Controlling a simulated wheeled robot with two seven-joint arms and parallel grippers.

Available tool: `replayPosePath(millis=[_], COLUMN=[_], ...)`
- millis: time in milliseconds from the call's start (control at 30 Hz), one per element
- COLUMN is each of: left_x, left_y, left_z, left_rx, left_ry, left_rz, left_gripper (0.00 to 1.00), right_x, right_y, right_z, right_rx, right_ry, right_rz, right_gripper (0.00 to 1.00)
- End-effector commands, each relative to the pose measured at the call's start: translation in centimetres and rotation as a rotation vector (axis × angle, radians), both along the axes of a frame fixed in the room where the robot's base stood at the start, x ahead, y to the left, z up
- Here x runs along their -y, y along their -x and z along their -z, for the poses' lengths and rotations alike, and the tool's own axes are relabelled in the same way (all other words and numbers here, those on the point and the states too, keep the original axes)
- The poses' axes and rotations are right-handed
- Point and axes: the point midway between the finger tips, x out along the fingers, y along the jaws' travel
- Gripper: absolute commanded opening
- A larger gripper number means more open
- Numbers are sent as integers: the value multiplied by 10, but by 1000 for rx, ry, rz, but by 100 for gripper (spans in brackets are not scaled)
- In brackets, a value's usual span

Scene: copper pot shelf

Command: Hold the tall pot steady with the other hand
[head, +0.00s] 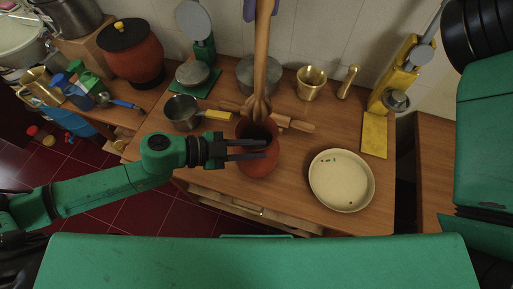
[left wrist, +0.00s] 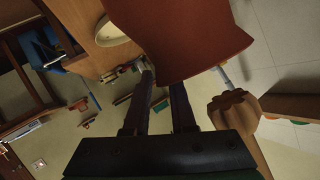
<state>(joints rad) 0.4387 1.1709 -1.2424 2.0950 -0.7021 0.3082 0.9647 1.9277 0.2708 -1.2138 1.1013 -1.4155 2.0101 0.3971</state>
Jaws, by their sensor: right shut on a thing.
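The tall pot (head: 258,166) is reddish-brown clay and stands upright near the table's front edge. My left gripper (head: 265,149) reaches across it from the left, its two dark fingers apart. In the left wrist view the fingers show with a gap between them, close to the pot's red-brown wall (left wrist: 190,40). I cannot tell whether they touch it. My right gripper (head: 262,10), at the top edge, is shut on the shaft of a wooden churner (head: 262,50). The head also shows in the left wrist view (left wrist: 235,108).
A cream dish (head: 341,182) lies right of the pot. A saucepan (head: 182,112), a rolling pin (head: 295,124), a grey pot (head: 258,75) and a brass mortar (head: 311,84) stand behind. A yellow stand (head: 374,135) is at the right.

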Motion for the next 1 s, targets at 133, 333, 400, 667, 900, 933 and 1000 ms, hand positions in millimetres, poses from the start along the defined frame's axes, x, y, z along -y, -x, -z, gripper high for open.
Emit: replayPosePath(millis=[133,333,400,667,900,933,1000], left_x=[0,0,-4,-54,-93,-97,-103], left_y=[-1,-1,0,13,22,23,24], left_z=[0,-1,-2,-19,-35,-36,-39], left_rx=[1,3,2,-8,-5,-4,-3], left_ry=[0,1,0,-6,-9,-9,-6], left_rz=[-2,-1,-4,-4,5,6,4], left_gripper=[46,46,46,46,46,46,46], right_x=[0,0,0,0,0,0,0], right_y=[0,0,0,0,0,0,0], right_z=[0,0,0,0,0,0,0], right_rx=[-1,-1,-1,0,-1,-1,-1], right_ry=[-1,-1,-1,-1,-1,-1,-1], right_rz=[0,0,0,0,0,0,0], right_gripper=[0,0,0,0,0,0,0])
